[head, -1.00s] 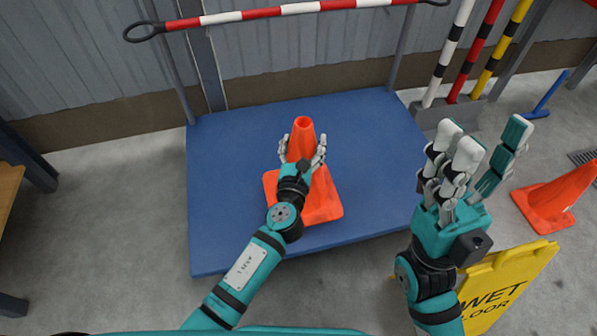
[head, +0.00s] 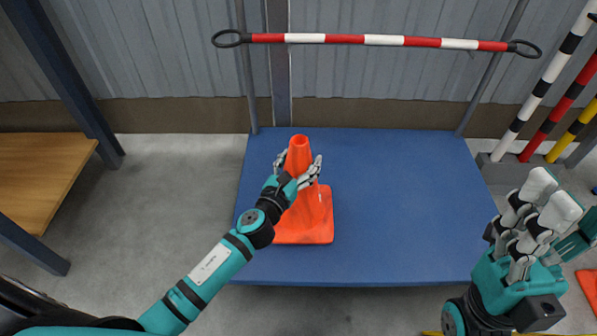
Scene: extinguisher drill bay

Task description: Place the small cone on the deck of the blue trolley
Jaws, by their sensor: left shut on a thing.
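The small orange cone (head: 318,212) stands upright over the left part of the blue trolley deck (head: 410,205) in the head view. Its square base appears to rest on the deck, though contact underneath is hidden. My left gripper (head: 297,168) is shut around the upper part of the cone, with fingers on both sides. My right gripper (head: 535,215) is raised at the lower right, empty, its fingers spread and apart from the trolley.
A red and white bar (head: 365,39) spans the trolley's back. Striped posts (head: 540,90) stand in a grey base at the right. A wooden bench (head: 40,170) is at the left. Another orange cone (head: 588,285) shows at the right edge. Most of the deck is bare.

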